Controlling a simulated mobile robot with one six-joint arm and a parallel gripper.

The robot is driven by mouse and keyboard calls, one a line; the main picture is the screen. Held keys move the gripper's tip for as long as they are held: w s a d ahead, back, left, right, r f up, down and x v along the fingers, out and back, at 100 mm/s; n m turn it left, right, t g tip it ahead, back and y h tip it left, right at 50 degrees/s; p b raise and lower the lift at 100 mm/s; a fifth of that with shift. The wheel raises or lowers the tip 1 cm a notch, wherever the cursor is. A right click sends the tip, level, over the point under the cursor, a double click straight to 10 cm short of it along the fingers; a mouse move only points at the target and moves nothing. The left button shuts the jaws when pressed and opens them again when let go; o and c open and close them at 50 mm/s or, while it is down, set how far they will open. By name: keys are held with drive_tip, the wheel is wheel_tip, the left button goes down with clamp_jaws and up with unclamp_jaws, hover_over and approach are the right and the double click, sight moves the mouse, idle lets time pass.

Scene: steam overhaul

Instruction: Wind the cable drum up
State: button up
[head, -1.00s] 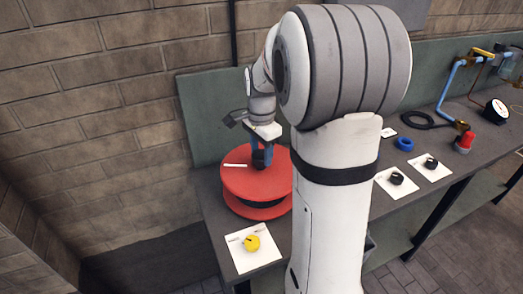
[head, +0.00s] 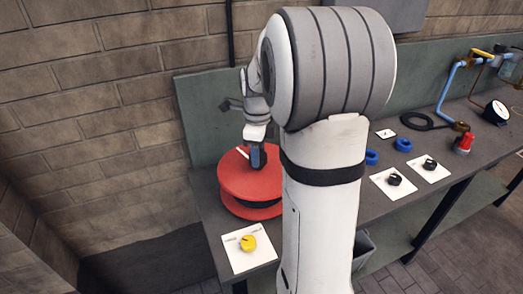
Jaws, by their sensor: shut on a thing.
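The cable drum (head: 236,180) is a red flanged spool lying flat at the left end of the bench, with dark cable visible between its flanges. A white mark (head: 242,152) lies on its top at the back left. My gripper (head: 257,160) points down over the drum's top, at the back right of its face. Its blue fingers are shut on the drum's dark handle, which they mostly hide in this view. My arm hides the drum's right edge.
A yellow knob (head: 248,243) on a white plate sits in front of the drum. Black knobs (head: 394,179), blue rings (head: 403,145), a red-capped fitting (head: 464,143) and a gauge (head: 497,112) are on the bench to the right. A brick wall stands behind.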

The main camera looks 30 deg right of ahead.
drive_tip(key=shift+m, duration=1.5)
drive_tip(key=o, duration=1.4)
drive_tip(key=shift+r, duration=0.1)
wheel_tip(320, 180, up, 8)
drive_tip(key=shift+f, duration=0.15)
